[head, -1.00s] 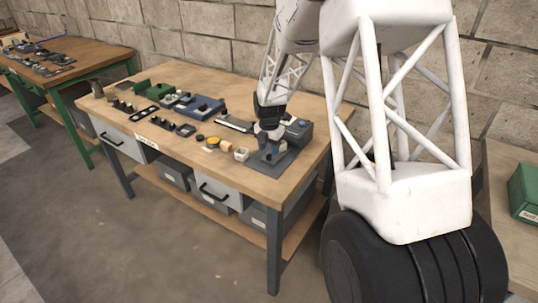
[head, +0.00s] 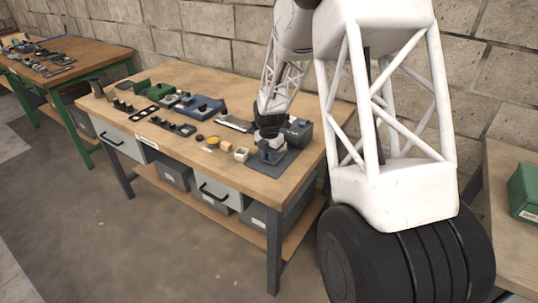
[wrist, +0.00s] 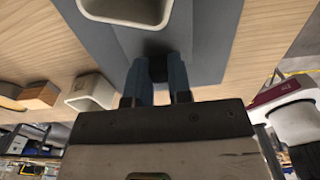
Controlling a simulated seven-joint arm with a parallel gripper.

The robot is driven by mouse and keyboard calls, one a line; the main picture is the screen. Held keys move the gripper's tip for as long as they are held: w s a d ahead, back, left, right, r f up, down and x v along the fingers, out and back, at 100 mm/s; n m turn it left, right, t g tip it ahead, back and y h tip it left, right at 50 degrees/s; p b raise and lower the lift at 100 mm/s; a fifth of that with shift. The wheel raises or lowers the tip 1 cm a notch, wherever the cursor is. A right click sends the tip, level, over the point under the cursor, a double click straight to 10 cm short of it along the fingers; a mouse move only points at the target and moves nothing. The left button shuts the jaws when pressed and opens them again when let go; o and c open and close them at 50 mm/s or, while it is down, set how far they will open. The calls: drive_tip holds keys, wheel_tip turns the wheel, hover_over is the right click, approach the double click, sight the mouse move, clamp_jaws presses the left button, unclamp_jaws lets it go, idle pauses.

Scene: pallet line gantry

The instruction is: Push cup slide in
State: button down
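A pale, square, hollow cup-like part (wrist: 125,8) shows at the top of the wrist view, over a blue-grey mat (wrist: 210,40). In the head view the mat (head: 291,158) lies at the table's right end, with a pale and blue part (head: 271,155) on it under my gripper (head: 269,142). My gripper points down, low over the mat. In the wrist view its two blue-grey fingers (wrist: 158,72) are close together, with something dark between the tips. I cannot tell if that is a held part or shadow. I cannot pick out the slide for certain.
A second pale square cup (head: 241,154) stands on the wood beside the mat. A dark grey box (head: 298,131) stands behind my gripper. The table's front edge is clear.

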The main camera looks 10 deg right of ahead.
drive_tip(key=shift+w, duration=0.1)
drive_tip(key=shift+w+d+r, duration=0.1)
drive_tip(key=shift+w+d, duration=1.25)
drive_tip(key=shift+d, duration=0.05)
drive_tip(key=c, duration=1)
unclamp_jaws()
drive_tip(key=shift+c, duration=0.2)
wheel_tip(320, 180, up, 8)
